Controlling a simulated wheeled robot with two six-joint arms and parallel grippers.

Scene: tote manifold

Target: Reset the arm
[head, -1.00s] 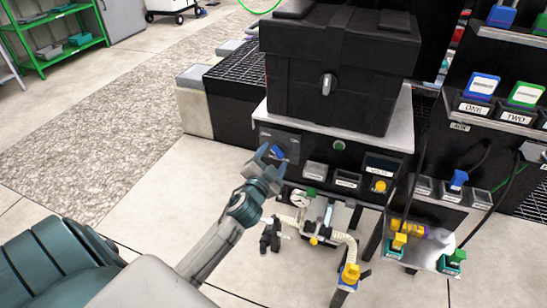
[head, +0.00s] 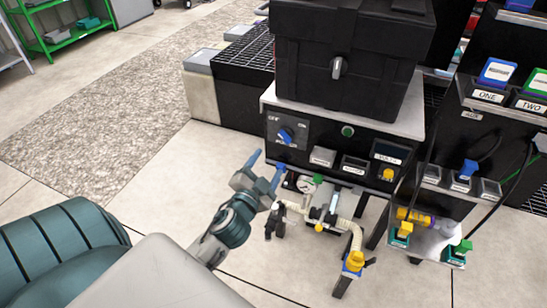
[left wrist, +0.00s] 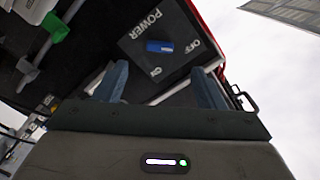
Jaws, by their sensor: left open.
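My left gripper (head: 264,172) is open and empty in the head view, in front of and below the left end of the black control panel. It is apart from the blue power knob (head: 285,136), which sits on a dark plate marked OFF and ON. In the left wrist view the two blue-grey fingers (left wrist: 160,88) are spread, with the POWER plate and the blue knob (left wrist: 160,46) beyond them. My right gripper is in neither view.
A black tote (head: 350,60) stands on the panel's top. A green button (head: 347,131) and a yellow button (head: 388,174) are on the panel front. Below is a pipe manifold with a gauge (head: 307,184) and a yellow-topped fitting (head: 354,262).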

